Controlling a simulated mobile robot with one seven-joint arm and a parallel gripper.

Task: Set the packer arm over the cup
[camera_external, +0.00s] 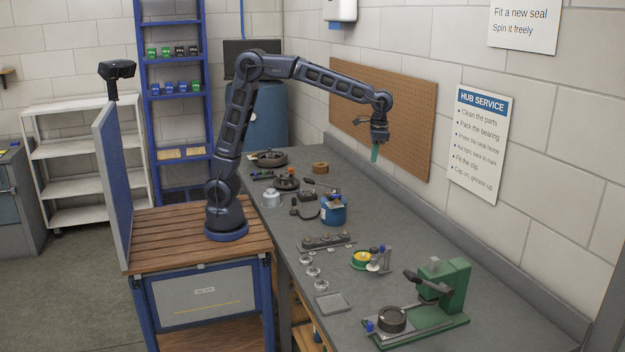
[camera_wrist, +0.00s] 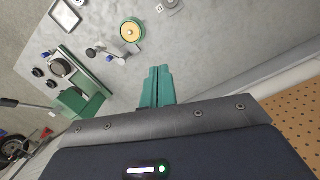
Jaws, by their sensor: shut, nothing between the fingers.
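The green bearing packer (camera_external: 453,290) stands at the near right of the bench. Its dark round cup (camera_external: 391,319) sits on the low green base; in the wrist view the cup (camera_wrist: 62,67) is at the left. The packer arm with its dark handle (camera_external: 428,282) is at the upright block; in the wrist view the handle (camera_wrist: 12,103) points left from the block, apart from the cup. My gripper (camera_external: 374,153) is shut and empty, high above the bench's far half, fingers down. Its green fingertips (camera_wrist: 157,86) touch nothing.
A yellow-green tin (camera_external: 362,260) and small upright tools (camera_external: 380,259) stand behind the packer. A shallow grey tray (camera_external: 329,303) lies left of it. A blue container (camera_external: 333,210) and several parts lie farther back. The pegboard (camera_external: 385,110) wall is close behind my gripper.

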